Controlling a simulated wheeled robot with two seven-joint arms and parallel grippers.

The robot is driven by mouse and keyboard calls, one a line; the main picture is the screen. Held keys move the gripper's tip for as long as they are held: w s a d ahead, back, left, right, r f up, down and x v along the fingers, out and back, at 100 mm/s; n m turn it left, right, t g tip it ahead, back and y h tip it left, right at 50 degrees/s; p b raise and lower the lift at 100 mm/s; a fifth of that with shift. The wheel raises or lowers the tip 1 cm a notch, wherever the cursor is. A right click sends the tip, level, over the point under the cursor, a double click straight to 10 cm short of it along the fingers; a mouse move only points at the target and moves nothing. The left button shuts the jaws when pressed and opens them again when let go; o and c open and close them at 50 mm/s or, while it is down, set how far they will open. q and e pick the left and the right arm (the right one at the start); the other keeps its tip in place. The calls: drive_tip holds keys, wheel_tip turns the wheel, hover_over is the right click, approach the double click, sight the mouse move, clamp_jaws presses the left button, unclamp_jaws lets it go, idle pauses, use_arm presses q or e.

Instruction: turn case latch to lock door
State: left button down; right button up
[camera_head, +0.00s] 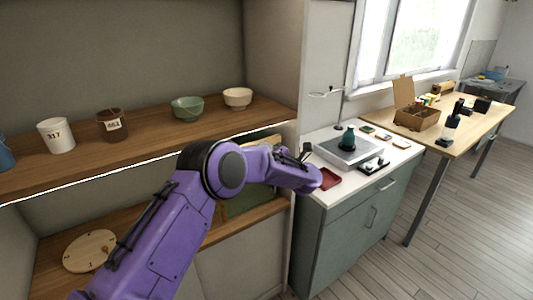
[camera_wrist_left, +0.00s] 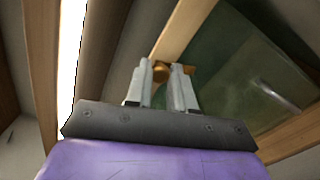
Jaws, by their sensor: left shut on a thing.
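The case's dark green door (camera_wrist_left: 228,62) fills the right of the left wrist view, with a pale wooden frame strip along its edge. A brass latch (camera_wrist_left: 190,69) sits by that strip. My left gripper (camera_wrist_left: 172,68) has its two pale fingers shut on the latch, one on either side. In the head view the green case door (camera_head: 249,200) shows partly on the lower shelf, behind my purple left arm. The arm hides the latch and fingertips there. My right gripper is not in view.
The upper shelf (camera_head: 150,137) above my arm holds cups and bowls, with a bright light strip along its front edge. A round wooden disc (camera_head: 90,251) lies on the lower shelf at left. A green cabinet (camera_head: 345,225) with a cluttered top stands at right.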

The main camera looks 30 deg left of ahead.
use_arm(q)
drive_tip(key=shift+m, duration=1.9)
drive_tip(key=c, duration=1)
unclamp_jaws()
drive_tip(key=shift+d, duration=0.1)
drive_tip(key=b+v, duration=0.3)
drive_tip(key=v, duration=0.7)
drive_tip(key=shift+d, duration=0.25)
